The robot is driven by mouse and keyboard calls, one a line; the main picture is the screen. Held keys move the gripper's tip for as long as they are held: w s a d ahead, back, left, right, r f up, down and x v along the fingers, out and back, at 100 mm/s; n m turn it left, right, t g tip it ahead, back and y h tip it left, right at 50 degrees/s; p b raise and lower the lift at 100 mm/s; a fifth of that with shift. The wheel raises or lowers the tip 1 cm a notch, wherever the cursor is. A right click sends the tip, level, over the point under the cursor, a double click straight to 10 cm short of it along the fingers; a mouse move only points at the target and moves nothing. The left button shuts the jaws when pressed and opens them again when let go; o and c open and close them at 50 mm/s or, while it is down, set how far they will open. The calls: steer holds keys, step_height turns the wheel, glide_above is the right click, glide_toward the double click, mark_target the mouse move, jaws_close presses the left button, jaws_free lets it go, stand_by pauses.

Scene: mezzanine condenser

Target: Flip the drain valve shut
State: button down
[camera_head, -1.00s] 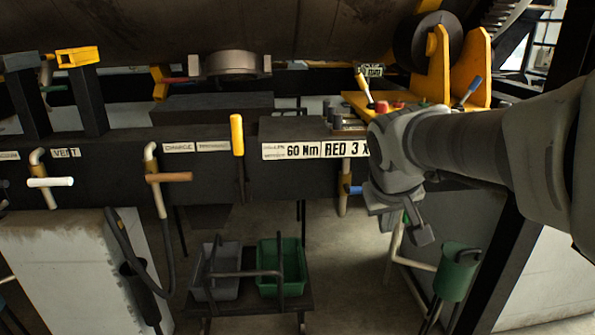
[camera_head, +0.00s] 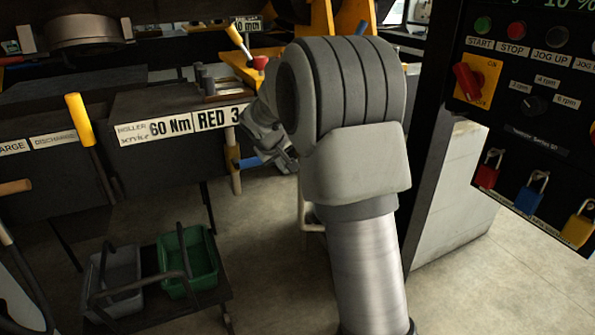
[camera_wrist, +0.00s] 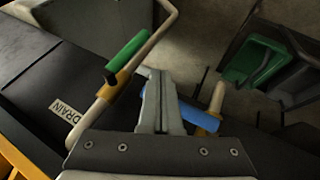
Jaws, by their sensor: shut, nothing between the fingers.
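In the wrist view a pale bent drain pipe (camera_wrist: 90,122) stands by a label reading DRAIN (camera_wrist: 66,110). The drain valve has a green handle (camera_wrist: 128,55), which lies roughly along the upper stretch of the pipe. My gripper (camera_wrist: 157,80) is shut and empty, just right of the green handle; I cannot tell whether it touches. A blue handle (camera_wrist: 195,117) on another pipe (camera_wrist: 216,98) is right of and partly behind my fingers. In the head view my gripper (camera_head: 283,158) is partly hidden by my arm, right of the blue handle (camera_head: 249,162). The green handle is hidden there.
A control panel (camera_head: 530,130) with buttons, a red switch and padlocks stands at the right. A green bin (camera_head: 205,262) and a grey bin (camera_head: 105,290) sit on a low stand. A yellow lever (camera_head: 79,118) rises at the left. Floor shows at lower right.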

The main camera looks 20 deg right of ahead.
steer(key=shift+w+d+f, duration=0.25)
steer(key=shift+w+f, duration=0.2)
steer(key=shift+w, duration=0.1)
steer(key=w+d+f, duration=0.5)
steer(key=d+f, duration=0.2)
steer(key=f, duration=0.1)
steer(key=shift+w+d, duration=0.3)
